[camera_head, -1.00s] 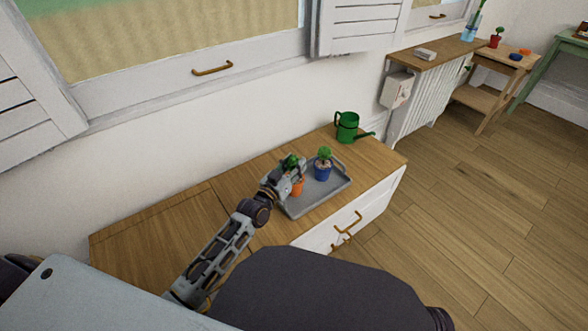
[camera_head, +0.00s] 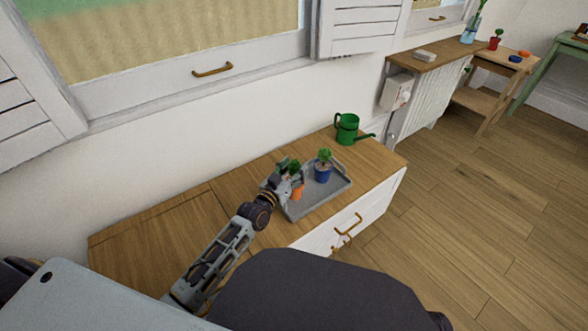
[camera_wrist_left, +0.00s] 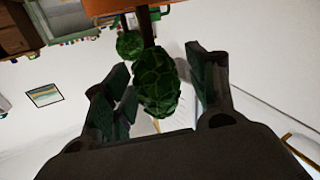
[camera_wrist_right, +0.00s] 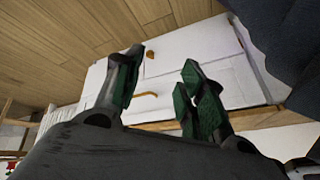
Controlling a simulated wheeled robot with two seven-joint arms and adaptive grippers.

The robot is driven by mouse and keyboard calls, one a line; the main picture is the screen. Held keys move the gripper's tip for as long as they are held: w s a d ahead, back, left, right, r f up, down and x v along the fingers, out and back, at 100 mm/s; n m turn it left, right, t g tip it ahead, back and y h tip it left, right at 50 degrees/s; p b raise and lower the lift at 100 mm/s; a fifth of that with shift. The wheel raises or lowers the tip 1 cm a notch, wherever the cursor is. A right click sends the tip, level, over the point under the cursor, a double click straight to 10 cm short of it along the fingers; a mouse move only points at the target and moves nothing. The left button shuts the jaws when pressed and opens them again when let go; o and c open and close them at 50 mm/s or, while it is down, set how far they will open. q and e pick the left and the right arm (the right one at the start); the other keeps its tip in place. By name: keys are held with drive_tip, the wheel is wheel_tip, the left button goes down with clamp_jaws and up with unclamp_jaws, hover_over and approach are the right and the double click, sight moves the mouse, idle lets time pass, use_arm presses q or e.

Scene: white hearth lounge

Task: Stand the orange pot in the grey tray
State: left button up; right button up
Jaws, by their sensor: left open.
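The orange pot (camera_head: 298,192) stands upright in the left part of the grey tray (camera_head: 318,202), with its green plant above it. A blue pot (camera_head: 323,174) with a plant stands in the tray to its right. My left gripper (camera_head: 283,179) is open just left of the orange pot, which it partly hides. In the left wrist view the green foliage (camera_wrist_left: 157,85) shows between the spread fingers, with the orange pot (camera_wrist_left: 115,6) at the top edge. My right gripper (camera_wrist_right: 160,75) is open and empty, with white drawers beyond it.
The tray sits on a wooden-topped white cabinet (camera_head: 170,220). A green watering can (camera_head: 347,129) stands behind the tray near the wall. The cabinet top left of the tray is bare. A wooden shelf (camera_head: 436,54) and a small table are farther right.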

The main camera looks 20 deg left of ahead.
use_arm(q)
drive_tip(key=shift+r, duration=0.1)
drive_tip(key=shift+s, duration=0.3)
drive_tip(key=shift+p+v, duration=0.55)
drive_tip(key=shift+v, duration=1.6)
drive_tip(key=shift+p+v, duration=0.55)
drive_tip(key=shift+v, duration=0.55)
drive_tip(key=p, duration=0.1)
approach(291, 172)
drive_tip(key=shift+w, duration=0.1)
use_arm(e)
wheel_tip(291, 172, up, 8)
drive_tip(key=d+g+h, duration=0.1)
drive_tip(key=d, duration=0.1)
drive_tip(key=shift+s+f, duration=0.25)
drive_tip(key=shift+s, duration=0.2)
drive_tip(key=shift+f, duration=0.2)
